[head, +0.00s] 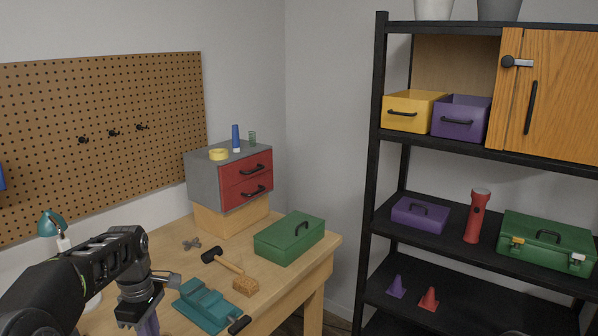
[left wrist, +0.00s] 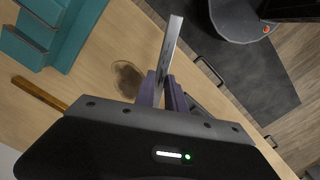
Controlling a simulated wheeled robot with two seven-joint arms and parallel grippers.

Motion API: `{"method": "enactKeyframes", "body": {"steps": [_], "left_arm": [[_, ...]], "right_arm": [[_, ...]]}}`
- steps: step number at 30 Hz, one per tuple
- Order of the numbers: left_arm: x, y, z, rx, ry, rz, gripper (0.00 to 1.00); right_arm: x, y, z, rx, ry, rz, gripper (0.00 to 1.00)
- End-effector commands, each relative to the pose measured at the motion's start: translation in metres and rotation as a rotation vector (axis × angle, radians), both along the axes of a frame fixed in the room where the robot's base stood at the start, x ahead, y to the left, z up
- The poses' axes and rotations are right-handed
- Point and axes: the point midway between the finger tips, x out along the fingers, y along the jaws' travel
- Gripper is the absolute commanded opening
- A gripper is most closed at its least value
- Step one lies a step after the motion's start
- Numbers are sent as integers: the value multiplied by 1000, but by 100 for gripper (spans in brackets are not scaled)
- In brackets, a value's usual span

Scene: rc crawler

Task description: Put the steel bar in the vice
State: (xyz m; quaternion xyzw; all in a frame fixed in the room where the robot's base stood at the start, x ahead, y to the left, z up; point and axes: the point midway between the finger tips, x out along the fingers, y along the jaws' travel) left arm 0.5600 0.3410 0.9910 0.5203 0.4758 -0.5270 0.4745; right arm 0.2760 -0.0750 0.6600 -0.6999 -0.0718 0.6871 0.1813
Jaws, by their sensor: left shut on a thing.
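My left gripper (head: 148,328) is over the workbench, to the left of the teal vice (head: 203,305) in the head view. In the left wrist view my left gripper's purple fingers (left wrist: 162,92) are shut on the steel bar (left wrist: 170,50). The bar is a thin grey strip that sticks out past the fingertips. The vice also shows at the upper left of the left wrist view (left wrist: 70,35), apart from the bar. I cannot make out the bar in the head view. My right gripper is out of view.
Behind the vice on the bench (head: 175,240) are a mallet (head: 225,263), a wooden brush or block (head: 245,286), a green toolbox (head: 290,238) and a red-drawer cabinet (head: 230,176). A teal lamp (head: 51,222) stands left. A black shelf (head: 480,160) stands right.

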Motion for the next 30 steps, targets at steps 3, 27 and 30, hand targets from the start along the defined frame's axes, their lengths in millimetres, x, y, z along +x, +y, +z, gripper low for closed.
{"method": "enactKeyframes", "body": {"steps": [3,27,30], "left_arm": [[-4,-43,-13,-4,0,-395,0],[-32,-142,-47,-3,-10,-1477,0],[-31,-147,-47,-3,-10,-1478,0]], "right_arm": [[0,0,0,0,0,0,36],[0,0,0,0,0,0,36],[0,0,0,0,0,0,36]]}}
